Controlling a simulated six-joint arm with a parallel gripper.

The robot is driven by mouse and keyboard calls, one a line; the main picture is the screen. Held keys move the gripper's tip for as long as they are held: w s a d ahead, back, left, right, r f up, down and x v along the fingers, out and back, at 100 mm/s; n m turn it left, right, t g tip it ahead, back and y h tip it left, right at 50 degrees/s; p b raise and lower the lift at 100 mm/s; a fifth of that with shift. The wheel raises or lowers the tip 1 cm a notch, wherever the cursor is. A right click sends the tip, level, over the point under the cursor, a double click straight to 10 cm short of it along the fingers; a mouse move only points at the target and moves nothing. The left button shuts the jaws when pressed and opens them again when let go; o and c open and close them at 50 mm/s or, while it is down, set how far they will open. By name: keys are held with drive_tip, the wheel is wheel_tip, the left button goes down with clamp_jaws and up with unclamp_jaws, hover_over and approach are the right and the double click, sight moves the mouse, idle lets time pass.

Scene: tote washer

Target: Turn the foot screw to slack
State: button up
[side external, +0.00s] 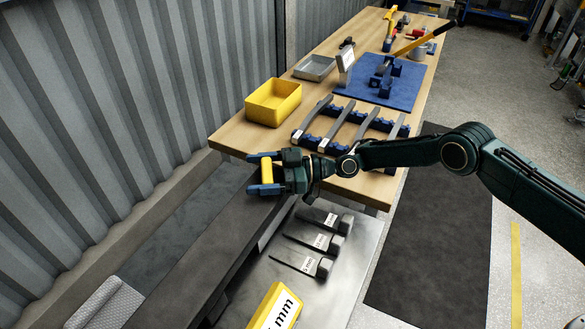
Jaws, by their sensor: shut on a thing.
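My gripper (266,172) is at the near left corner of the wooden bench, above the end of a long dark beam (205,245). Its blue-tipped fingers are shut on a yellow piece (266,170), one finger on each side of it. The piece looks like a short upright cylinder or bar. I cannot tell from this view whether it is the foot screw, and its lower end is hidden. No other foot screw can be made out.
Several dark labelled wedges (312,240) and a yellow block marked mm (276,308) lie on the metal surface. The wooden bench (235,141) holds a yellow bin (274,103), a blue rack with dark bars (345,122) and a blue mat (405,90). A corrugated wall (120,100) stands left.

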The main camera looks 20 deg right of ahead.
drive_tip(key=shift+s+n+g, duration=0.1)
drive_tip(key=shift+n+g, duration=0.4)
drive_tip(key=shift+g, duration=0.5)
drive_tip(key=o, duration=0.9)
drive_tip(key=shift+s+d, duration=0.2)
drive_tip(key=shift+d, duration=1.65)
drive_tip(key=shift+s+d, duration=0.2)
drive_tip(key=shift+d, duration=1.65)
